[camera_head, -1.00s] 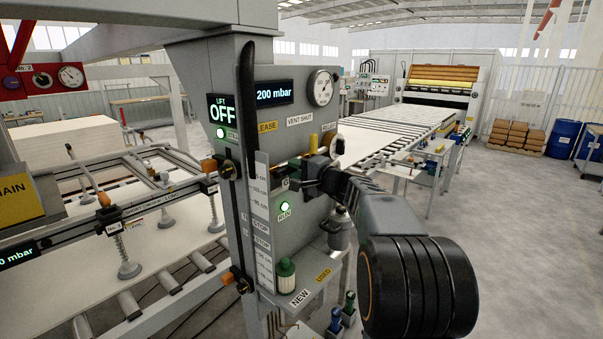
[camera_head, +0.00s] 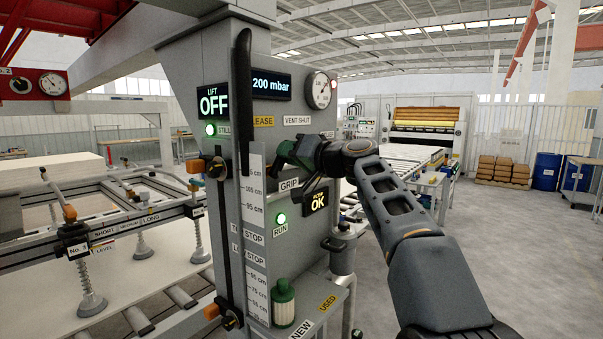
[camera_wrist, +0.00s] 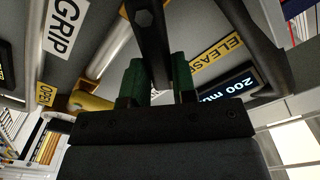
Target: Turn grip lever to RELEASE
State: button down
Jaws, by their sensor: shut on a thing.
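The grip lever (camera_wrist: 148,35) is a dark bar with a hex bolt, seen in the wrist view. My gripper (camera_wrist: 159,80) has its green fingertips closed on either side of the bar. In the head view my gripper (camera_head: 284,152) is at the front of the grey control panel and hides most of the lever. The white GRIP label (camera_head: 289,184) is below it, and it also shows left of the lever in the wrist view (camera_wrist: 68,25). The yellow RELEASE label (camera_head: 263,121) is above, partly hidden, and shows right of the lever in the wrist view (camera_wrist: 217,58).
The panel has a 200 mbar display (camera_head: 271,85), a gauge (camera_head: 318,90), a lit LIFT OFF display (camera_head: 214,101), and a green RUN lamp (camera_head: 281,218). A yellow part (camera_wrist: 92,103) sits close beside my gripper. A green-capped bottle (camera_head: 284,302) stands below. Open floor lies to the right.

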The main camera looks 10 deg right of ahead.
jog(key=shift+s+a+r+n+b, duration=0.15)
jog(key=shift+s+a+n+b, duration=0.25)
jog(key=shift+n+b, duration=0.65)
jog(key=shift+s+a+r+n+b, duration=0.1)
jog(key=shift+s+a+n+b, duration=0.35)
jog(key=shift+n, duration=0.95)
jog(key=shift+s+a+r+n+b, duration=0.2)
jog(key=shift+a+n+b, duration=0.15)
jog(key=shift+n+b, duration=0.75)
jog(key=shift+n, duration=0.25)
jog(key=c, duration=0.9)
grip_release()
jog(key=shift+s, duration=0.1)
jog(key=b+v, duration=0.3)
jog(key=v, duration=1)
jog(key=shift+s+d, duration=0.25)
jog(key=shift+d, duration=0.05)
